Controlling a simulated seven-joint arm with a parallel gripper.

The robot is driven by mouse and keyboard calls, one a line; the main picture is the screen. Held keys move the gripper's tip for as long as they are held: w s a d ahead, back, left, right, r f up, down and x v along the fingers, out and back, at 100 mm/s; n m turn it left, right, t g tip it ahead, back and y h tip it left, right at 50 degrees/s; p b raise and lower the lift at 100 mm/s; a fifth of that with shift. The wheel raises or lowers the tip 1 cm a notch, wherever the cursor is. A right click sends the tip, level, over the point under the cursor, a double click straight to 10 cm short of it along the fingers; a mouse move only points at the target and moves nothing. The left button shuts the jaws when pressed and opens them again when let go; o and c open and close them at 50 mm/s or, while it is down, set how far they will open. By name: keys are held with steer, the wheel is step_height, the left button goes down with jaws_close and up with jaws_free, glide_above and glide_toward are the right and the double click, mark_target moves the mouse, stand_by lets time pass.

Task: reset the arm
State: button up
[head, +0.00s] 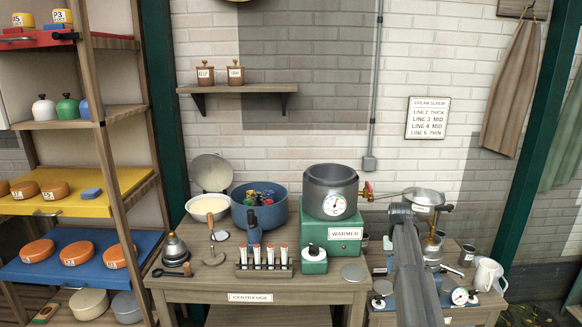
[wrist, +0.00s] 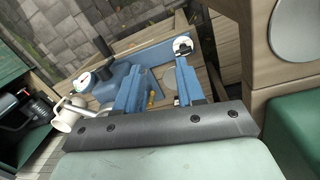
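My gripper (wrist: 158,88) shows in the wrist view with its two blue fingers apart and a gap between them. I see nothing held in the gap; wooden surface and a small brass-coloured part show beyond it. In the head view my grey arm rises from the bottom edge, in front of the right-hand wooden stand (head: 480,309). The fingers cannot be made out in the head view. A blue device with a white dial (wrist: 84,84) lies just left of the fingers in the wrist view. I cannot tell whether a finger touches it.
The main table (head: 190,284) holds a green warmer (head: 318,246) with a grey pot (head: 331,185), a tube rack (head: 265,270) and a blue tub (head: 240,212). A white mug (head: 487,274) and a dial gauge (head: 459,297) stand close right of my arm. Shelves (head: 125,160) stand left.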

steer(key=s+a+f+g, duration=0.1)
steer(key=s+a+f, duration=0.3)
steer(key=s+f, duration=0.6)
steer(key=s+a+f+n+g, duration=0.1)
steer(key=s+a+f, duration=0.2)
steer(key=s+f, duration=0.6)
steer(key=s+a+f+g, duration=0.1)
steer(key=s+a+f, duration=0.45)
steer(key=f, duration=0.75)
steer(key=s+a+f+g, duration=0.1)
steer(key=s+f, duration=0.3)
steer(key=s, duration=0.6)
steer(key=s+a+f+n+g, duration=0.1)
steer(key=s+a+f, duration=0.2)
steer(key=s, duration=0.8)
steer(key=s+a+f+g+y, duration=0.1)
steer(key=s+f, duration=0.4)
steer(key=s, duration=0.6)
steer(key=shift+a+n, duration=0.3)
steer(key=shift+a, duration=0.45)
